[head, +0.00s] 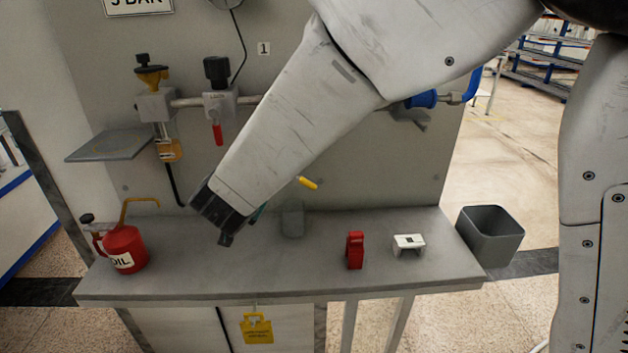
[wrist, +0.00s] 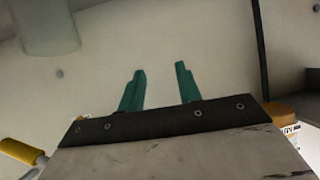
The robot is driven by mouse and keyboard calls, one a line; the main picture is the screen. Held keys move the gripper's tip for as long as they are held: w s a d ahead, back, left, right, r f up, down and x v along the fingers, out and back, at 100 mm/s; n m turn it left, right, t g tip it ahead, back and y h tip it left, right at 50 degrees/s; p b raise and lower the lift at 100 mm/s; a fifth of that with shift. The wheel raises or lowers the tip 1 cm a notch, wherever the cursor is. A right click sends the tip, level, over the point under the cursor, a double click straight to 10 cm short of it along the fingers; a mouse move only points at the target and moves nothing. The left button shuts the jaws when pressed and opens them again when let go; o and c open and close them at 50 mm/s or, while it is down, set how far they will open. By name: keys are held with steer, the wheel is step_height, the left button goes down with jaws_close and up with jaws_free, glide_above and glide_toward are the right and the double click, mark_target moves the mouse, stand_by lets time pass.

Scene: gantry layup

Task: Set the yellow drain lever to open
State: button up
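The yellow drain lever (head: 307,183) shows in the head view just right of my forearm, sticking out low in front of the grey panel and tilted slightly down to the right. Its mount is hidden behind my arm. In the wrist view a yellow handle (wrist: 20,152) shows at the lower left edge, outside my fingers. My gripper (wrist: 160,90) has two green fingers set apart with nothing between them. In the head view my gripper (head: 254,216) is mostly hidden by the arm, above the bench and left of the lever.
The bench (head: 190,275) holds a red oil can (head: 124,249), a red block (head: 355,250) and a white block (head: 409,244). Above are a red-handled valve (head: 217,134), a filter bowl (head: 168,150) and a shelf (head: 108,145). A grey bin (head: 490,236) stands at right.

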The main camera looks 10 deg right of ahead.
steer(key=d+m+t+h, duration=0.1)
steer(key=d+m+h, duration=0.1)
steer(key=d+h, duration=0.3)
steer(key=m+g+h, duration=0.2)
steer(key=g+h, duration=0.1)
steer(key=h, duration=0.7)
glide_toward(301, 180)
steer(key=w+d+f, duration=0.2)
steer(key=w+d, duration=0.1)
steer(key=d, duration=0.1)
steer(key=x, duration=0.8)
steer(key=shift+r+h, duration=0.3)
steer(key=shift+h, duration=0.1)
steer(key=shift+s+d, duration=0.1)
steer(key=shift+s, duration=0.05)
jaws_close()
